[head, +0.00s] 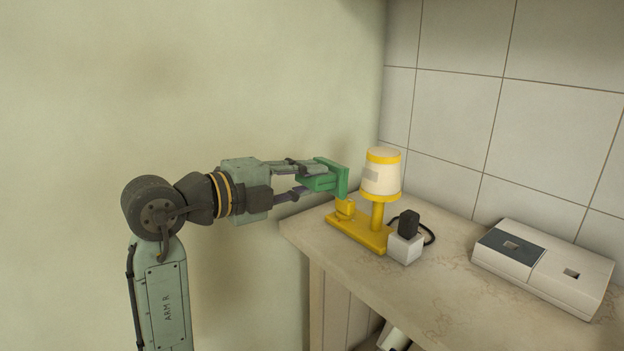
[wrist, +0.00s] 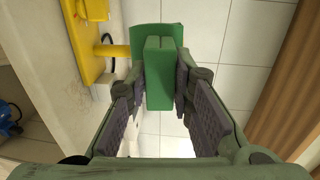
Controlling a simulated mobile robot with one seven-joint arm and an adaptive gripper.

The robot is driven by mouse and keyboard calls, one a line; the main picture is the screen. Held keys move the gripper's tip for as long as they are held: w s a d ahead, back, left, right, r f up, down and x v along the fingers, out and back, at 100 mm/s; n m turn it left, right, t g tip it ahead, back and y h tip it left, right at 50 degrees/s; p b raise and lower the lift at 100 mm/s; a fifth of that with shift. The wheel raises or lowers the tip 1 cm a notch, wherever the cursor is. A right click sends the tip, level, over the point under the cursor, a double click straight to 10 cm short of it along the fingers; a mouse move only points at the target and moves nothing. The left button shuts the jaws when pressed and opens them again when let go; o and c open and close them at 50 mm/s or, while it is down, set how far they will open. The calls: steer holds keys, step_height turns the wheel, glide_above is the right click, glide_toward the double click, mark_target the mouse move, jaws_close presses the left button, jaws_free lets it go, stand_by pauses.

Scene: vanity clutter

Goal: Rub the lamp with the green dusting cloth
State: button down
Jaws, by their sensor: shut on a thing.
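The lamp (head: 381,175) stands upright near the counter's back left corner, with a cream shade, yellow bands, a yellow stem and a yellow base. The wrist view shows its yellow base (wrist: 84,50) and stem at upper left; the shade is mostly hidden behind the green block. The green dusting cloth (head: 322,182) looks like a stiff block with a wider flat face. My gripper (head: 312,179) is shut on it from the left. The cloth (wrist: 159,72) is between my fingers in the wrist view. Its flat face is just left of the shade; I cannot tell whether they touch.
A white cube with a black plug (head: 407,240) and a dark cord is right of the lamp base. A white box with a dark panel (head: 548,262) lies farther right on the counter (head: 440,290). Tiled wall stands behind. Room left of the counter is open.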

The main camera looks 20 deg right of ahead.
steer(key=shift+a, duration=0.1)
steer(key=shift+b+v, duration=0.4)
steer(key=shift+v, duration=1)
steer(key=shift+b+x, duration=0.8)
steer(key=shift+x, duration=2.75)
steer(key=shift+x, duration=1.05)
steer(key=shift+s, duration=0.1)
